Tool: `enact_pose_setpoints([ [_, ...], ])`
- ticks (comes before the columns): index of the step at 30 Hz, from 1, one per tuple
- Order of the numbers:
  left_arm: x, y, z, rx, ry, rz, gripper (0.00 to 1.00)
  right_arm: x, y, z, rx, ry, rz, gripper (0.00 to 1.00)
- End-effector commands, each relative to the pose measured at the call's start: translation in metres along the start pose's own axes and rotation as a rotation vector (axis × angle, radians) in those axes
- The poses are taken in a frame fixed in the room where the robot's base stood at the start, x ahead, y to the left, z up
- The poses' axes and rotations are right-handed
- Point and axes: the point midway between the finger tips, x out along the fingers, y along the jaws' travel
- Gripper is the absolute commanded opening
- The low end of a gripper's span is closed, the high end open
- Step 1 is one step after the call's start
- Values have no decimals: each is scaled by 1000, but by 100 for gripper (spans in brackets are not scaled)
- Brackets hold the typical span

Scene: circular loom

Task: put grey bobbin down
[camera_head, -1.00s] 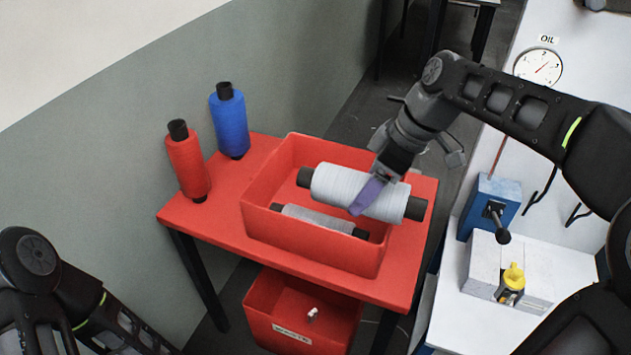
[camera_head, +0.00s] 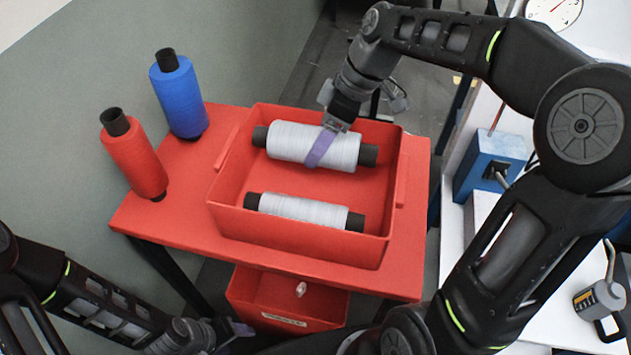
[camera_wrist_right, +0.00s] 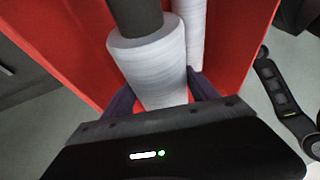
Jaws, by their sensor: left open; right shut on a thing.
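The grey bobbin (camera_head: 295,143), a fat light-grey spool with black core ends, lies on its side at the back of the red bin (camera_head: 300,252). My right gripper (camera_head: 319,150) is shut around it, with a purple finger across its middle. In the right wrist view the bobbin (camera_wrist_right: 152,68) sits between the purple fingers. Whether it touches the bin floor is hard to tell. My left gripper (camera_head: 238,330) is at the bottom of the head view, open and away from the bin.
A second, thinner grey bobbin (camera_head: 300,210) lies in the front of the bin. Red (camera_head: 135,160) and blue (camera_head: 186,100) bobbins stand on the red table (camera_head: 165,222) to the left. A lower red bin (camera_head: 262,300) sits underneath. A blue box (camera_head: 487,165) stands at right.

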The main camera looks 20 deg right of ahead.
Motion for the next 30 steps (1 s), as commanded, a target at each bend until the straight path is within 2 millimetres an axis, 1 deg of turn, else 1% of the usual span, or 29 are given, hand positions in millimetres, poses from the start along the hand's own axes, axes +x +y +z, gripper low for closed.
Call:
enact_pose_setpoints([
  [3, 2, -1, 0, 0, 0, 0, 61, 19, 3, 8, 1, -1, -3, 3],
  [6, 3, -1, 0, 0, 0, 0, 61, 29, 6, 12, 0, 0, -2, 3],
  [17, 3, -1, 0, 0, 1, 0, 61, 33, 7, 14, -1, 1, 0, 3],
  [20, 4, -2, 0, 0, 1, 0, 61, 42, 9, 18, 1, 0, -2, 3],
  [24, 6, -2, 0, 0, 1, 0, 61, 63, 13, 26, 2, -1, -3, 3],
  [27, 6, -2, 0, 0, 0, 0, 61, 74, 16, 31, 1, 0, -2, 3],
  [30, 6, -2, 0, 0, 1, 0, 61, 77, 17, 32, 0, 1, 1, 3],
])
